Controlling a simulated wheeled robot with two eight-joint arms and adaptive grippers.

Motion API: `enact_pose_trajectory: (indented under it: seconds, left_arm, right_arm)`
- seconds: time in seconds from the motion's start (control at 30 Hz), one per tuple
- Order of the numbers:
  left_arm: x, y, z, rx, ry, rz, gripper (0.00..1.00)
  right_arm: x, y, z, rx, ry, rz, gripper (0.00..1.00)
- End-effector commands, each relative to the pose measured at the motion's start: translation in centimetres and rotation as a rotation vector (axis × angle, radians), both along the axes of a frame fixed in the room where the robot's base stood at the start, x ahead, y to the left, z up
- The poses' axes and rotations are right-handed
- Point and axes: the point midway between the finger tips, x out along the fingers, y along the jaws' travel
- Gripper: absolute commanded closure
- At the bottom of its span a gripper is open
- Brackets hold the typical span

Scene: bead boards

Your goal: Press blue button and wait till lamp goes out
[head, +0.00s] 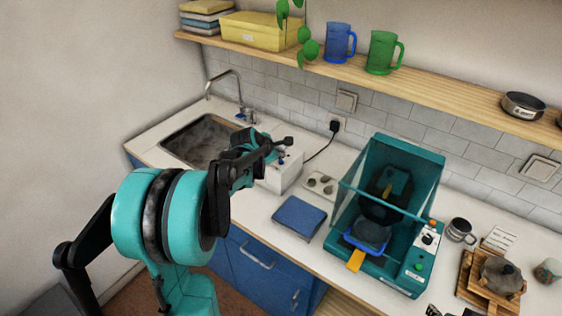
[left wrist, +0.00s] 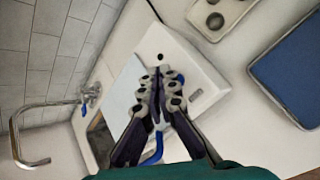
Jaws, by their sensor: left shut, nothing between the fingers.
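A white box (head: 287,174) stands on the counter right of the sink; it also shows in the left wrist view (left wrist: 204,68). My left gripper (head: 287,144) is shut and empty, with its fingertips over this box. In the left wrist view the closed fingertips (left wrist: 160,88) cover part of the box top. A bit of blue, perhaps the blue button (left wrist: 179,77), shows just beside them. Whether the fingers touch it I cannot tell. A small dark round spot (left wrist: 160,57) on the box may be a lamp; I cannot tell. My right gripper is not in view.
The sink (head: 203,140) with its tap (head: 222,82) lies left of the box. A blue board (head: 299,217) and a white plate with round knobs (head: 321,184) lie to the right. Farther right stands a teal machine (head: 403,274) with a clear hood.

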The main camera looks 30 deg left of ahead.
Motion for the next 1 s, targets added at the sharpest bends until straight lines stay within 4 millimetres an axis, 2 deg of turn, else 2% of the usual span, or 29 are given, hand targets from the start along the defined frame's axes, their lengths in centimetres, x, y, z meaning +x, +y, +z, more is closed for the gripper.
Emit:
enact_pose_trajectory:
  seconds: [0.67,1.0]
  left_arm:
    - [0.0,0.0,-0.04,0.0,0.0,0.0,1.0]
    - [-0.01,0.0,-0.88,0.0,0.0,0.0,1.0]
  right_arm:
    - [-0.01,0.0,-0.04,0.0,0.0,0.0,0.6]
    - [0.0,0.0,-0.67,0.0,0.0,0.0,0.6]
